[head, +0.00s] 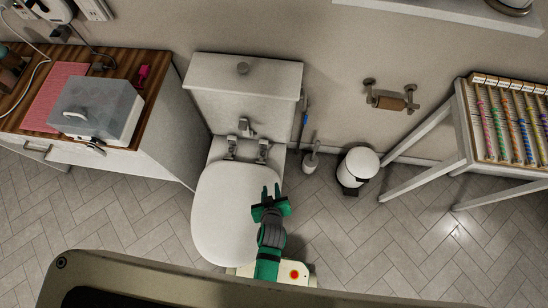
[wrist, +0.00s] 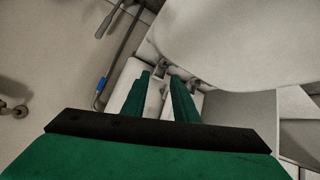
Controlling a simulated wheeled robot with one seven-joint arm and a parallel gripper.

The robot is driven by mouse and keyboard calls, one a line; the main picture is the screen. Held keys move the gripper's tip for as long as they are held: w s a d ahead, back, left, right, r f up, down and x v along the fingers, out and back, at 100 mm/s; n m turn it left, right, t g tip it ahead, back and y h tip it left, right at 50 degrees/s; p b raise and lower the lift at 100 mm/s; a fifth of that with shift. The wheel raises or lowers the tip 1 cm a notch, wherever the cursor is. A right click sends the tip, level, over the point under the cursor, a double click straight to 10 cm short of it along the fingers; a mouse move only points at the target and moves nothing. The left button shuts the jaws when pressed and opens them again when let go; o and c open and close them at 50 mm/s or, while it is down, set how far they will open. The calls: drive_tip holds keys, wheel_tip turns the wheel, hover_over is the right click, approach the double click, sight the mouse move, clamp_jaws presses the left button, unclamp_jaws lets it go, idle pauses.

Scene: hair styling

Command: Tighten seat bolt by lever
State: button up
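The white toilet seat lid (head: 225,215) is down over the bowl. Two grey metal seat bolt fittings, the left one (head: 232,148) and the right one (head: 263,150), sit at its back edge. A small metal lever part (head: 243,126) stands between and behind them, against the tank. My green gripper (head: 271,189) is over the right side of the lid, in front of the right fitting and apart from it. In the wrist view its fingers (wrist: 160,76) are parted with nothing visible between them. Metal fittings (wrist: 163,64) show beyond the tips, partly hidden.
The white tank (head: 245,92) stands behind the seat. A toilet brush (head: 311,158) and a white bin (head: 357,168) are to the right. A wooden-topped cabinet (head: 150,120) stands close on the left. A rack of coloured rods (head: 508,125) is far right. Floor at right front is clear.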

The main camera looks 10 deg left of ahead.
drive_tip(key=s+d+r+m+t, duration=0.1)
drive_tip(key=s+r, duration=0.3)
drive_tip(key=r, duration=0.1)
drive_tip(key=shift+d+r+m+t+h, duration=0.2)
drive_tip(key=shift+d+m+t+h, duration=0.1)
drive_tip(key=shift+d, duration=0.1)
drive_tip(key=shift+s, duration=0.1)
